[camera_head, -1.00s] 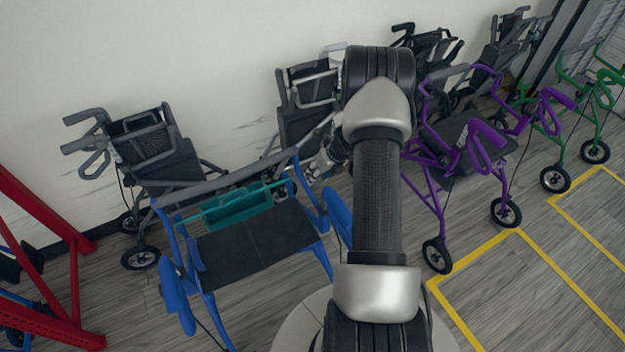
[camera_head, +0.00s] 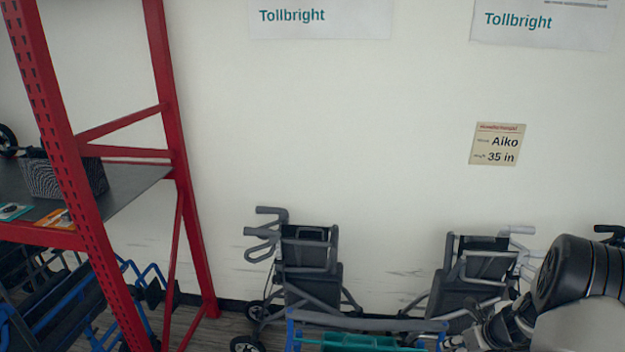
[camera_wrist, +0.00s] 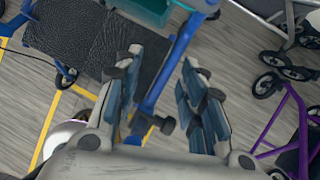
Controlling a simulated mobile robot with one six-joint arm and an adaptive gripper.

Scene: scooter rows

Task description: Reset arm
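My gripper (camera_wrist: 160,95) is open in the wrist view, its two blue-padded fingers apart with nothing between their tips. Behind them is the blue rollator (camera_wrist: 185,38), with its black seat and a teal tray (camera_wrist: 148,10) at the top. In the head view my arm (camera_head: 585,290) fills the lower right corner. The top of the blue rollator (camera_head: 290,335) and the teal tray (camera_head: 360,343) show at the bottom edge, left of the arm. The gripper is mostly hidden or cut off there.
Two grey rollators (camera_head: 310,270) (camera_head: 475,275) stand against the white wall. A red shelf rack (camera_head: 180,150) stands at the left, with a dark basket (camera_head: 62,175) on its shelf. A sign (camera_head: 497,144) reads "Aiko 35 in". In the wrist view a purple rollator (camera_wrist: 300,110) is at the right.

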